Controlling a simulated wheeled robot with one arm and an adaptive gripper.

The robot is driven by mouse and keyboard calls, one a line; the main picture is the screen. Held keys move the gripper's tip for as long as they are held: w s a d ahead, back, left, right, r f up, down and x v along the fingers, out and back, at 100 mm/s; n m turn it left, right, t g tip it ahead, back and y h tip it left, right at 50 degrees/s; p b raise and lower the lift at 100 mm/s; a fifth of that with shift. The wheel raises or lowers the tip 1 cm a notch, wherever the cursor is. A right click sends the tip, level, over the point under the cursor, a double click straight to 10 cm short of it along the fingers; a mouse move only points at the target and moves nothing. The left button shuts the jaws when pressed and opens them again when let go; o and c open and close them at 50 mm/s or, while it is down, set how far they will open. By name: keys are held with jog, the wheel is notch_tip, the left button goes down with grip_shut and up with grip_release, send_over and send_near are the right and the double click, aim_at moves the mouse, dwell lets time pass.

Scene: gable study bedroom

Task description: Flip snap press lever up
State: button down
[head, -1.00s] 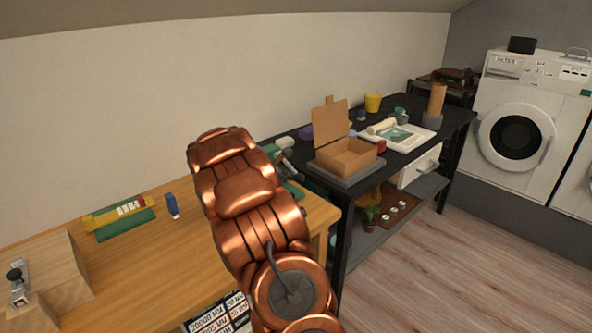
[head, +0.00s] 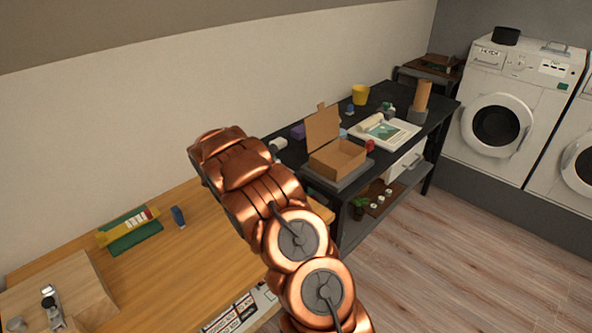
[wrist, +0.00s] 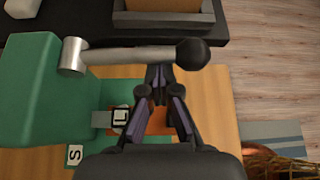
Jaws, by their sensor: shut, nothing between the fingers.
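The snap press (wrist: 35,95) is a green block in the left of the wrist view. The lever lies across the picture. In the head view my arm hides the gripper and press.
A black table (head: 405,100) behind holds an open cardboard box (head: 338,158). The floor (head: 440,250) at right is clear.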

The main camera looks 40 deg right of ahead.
jog(key=shift+n+g, duration=0.3)
jog(key=shift+w+r+p, duration=0.2)
jog(key=shift+r+p, duration=0.5)
jog(key=shift+r, duration=0.3)
jog(key=shift+w+r+p, duration=0.2)
jog(key=shift+r+p, duration=0.45)
jog(key=shift+r, duration=0.35)
jog(key=shift+w+r, duration=0.1)
jog(key=shift+r, duration=0.15)
jog(key=w+f+p+v, duration=0.1)
jog(key=p+v, duration=0.2)
jog(key=v, duration=0.6)
jog(key=shift+w+a+p, duration=0.3)
jog(key=shift+a+p, duration=0.1)
jog(key=shift+a, duration=0.15)
